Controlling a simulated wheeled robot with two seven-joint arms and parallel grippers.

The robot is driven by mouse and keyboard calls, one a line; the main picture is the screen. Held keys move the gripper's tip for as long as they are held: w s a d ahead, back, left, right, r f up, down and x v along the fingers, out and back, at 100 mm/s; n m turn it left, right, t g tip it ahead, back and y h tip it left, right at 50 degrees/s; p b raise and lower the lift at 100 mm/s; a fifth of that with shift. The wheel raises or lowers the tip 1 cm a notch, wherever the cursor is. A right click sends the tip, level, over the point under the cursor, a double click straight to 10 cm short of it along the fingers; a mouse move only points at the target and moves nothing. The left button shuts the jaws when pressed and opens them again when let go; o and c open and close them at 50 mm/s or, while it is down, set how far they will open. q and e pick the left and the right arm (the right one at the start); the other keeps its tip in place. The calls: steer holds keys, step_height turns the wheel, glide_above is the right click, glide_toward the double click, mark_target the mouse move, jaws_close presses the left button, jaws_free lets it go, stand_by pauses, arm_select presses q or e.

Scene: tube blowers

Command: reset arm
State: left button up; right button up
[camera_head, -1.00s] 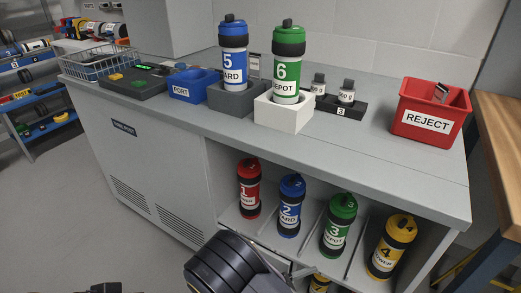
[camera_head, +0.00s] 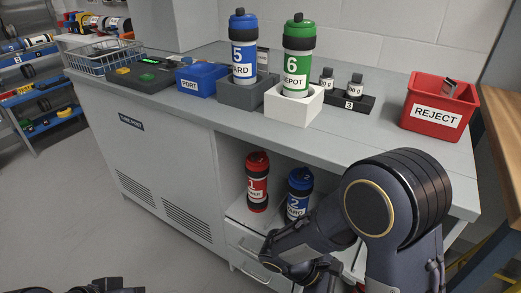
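My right arm covers the lower right of the head view, in front of the open shelf under the counter. Its wrist end bends down near the bottom edge, and I see no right gripper fingertips. Only a dark piece of my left arm shows at the bottom left edge; its gripper is out of view. The red canister 1 (camera_head: 257,182) and the blue canister 2 (camera_head: 298,194) stand on the shelf. My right arm hides the rest of the shelf to their right. I see nothing held.
On the counter, blue canister 5 (camera_head: 243,52) stands in a grey holder (camera_head: 247,96) and green canister 6 (camera_head: 297,62) in a white holder (camera_head: 292,105). A blue bin (camera_head: 196,81), a wire basket (camera_head: 102,59) and a red REJECT bin (camera_head: 438,106) also stand there. The floor at left is clear.

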steer(key=s+d+r+m+t+y, duration=0.1)
steer(key=s+r+m+t+y, duration=0.3)
steer(key=r+m+y, duration=0.35)
steer(key=s+d+r+m+t+y, duration=0.1)
steer(key=s+r+m+t+y, duration=0.25)
steer(key=r+m+y, duration=0.35)
step_height(320, 180, up, 26)
steer(key=p, duration=2.7)
steer(key=shift+a+t+h, duration=0.2)
steer(key=shift+t+h, duration=0.15)
steer(key=shift+h, duration=0.1)
steer(key=shift+m, duration=0.25)
